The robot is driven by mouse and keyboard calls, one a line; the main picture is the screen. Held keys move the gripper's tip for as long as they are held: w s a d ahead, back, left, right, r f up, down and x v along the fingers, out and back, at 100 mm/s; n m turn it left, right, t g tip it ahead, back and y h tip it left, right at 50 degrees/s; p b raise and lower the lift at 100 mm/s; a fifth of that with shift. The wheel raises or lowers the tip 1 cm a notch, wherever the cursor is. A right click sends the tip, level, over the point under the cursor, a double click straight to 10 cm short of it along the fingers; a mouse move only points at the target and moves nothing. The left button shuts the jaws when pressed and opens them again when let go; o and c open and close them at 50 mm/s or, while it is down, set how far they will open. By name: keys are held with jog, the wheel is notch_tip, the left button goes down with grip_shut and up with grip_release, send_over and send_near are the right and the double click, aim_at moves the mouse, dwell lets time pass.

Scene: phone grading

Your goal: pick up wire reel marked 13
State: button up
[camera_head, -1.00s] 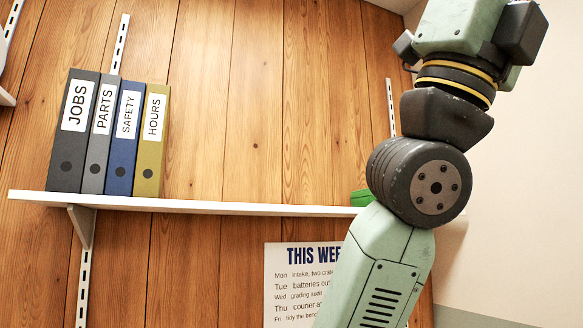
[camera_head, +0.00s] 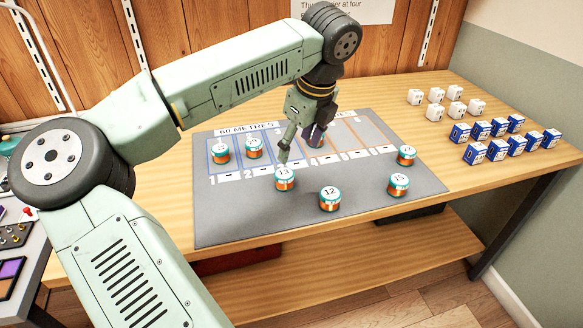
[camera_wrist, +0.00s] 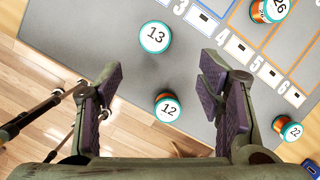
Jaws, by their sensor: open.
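The wire reel marked 13 (camera_head: 285,179) stands upright on the grey mat (camera_head: 240,225), with a white top, teal rim and orange side. In the wrist view, reel 13 (camera_wrist: 155,37) lies beyond the fingertips, toward the top and left of centre. My gripper (camera_head: 300,148) is over the mat, just behind and above reel 13 in the head view. In the wrist view, my gripper (camera_wrist: 162,78) has its two fingers wide apart with nothing between the pads. Reel 12 (camera_wrist: 167,108) shows below, in the gap between the fingers.
Reel 12 (camera_head: 330,198) stands front right of reel 13. Other reels stand on the mat, including reel 26 (camera_wrist: 275,9) and reel 22 (camera_wrist: 290,130). White boxes (camera_head: 435,95) and blue boxes (camera_head: 499,151) stand at the table's right. The mat's front left is clear.

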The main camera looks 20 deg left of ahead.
aim_at(285, 174)
jog(key=x, duration=0.3)
jog(key=s+a+p+x, duration=0.1)
jog(key=x, duration=0.1)
jog(key=shift+a+f, duration=0.1)
jog(key=shift+f, duration=0.2)
jog(key=shift+w+p+x, duration=0.2)
jog(key=shift+p+x, duration=0.45)
jog(key=shift+x, duration=0.8)
jog(key=shift+w+p+x, duration=0.15)
jog(key=shift+p+x, duration=0.45)
jog(key=shift+x, duration=0.8)
jog(key=shift+r, duration=0.1)
jog(key=c, duration=1.2)
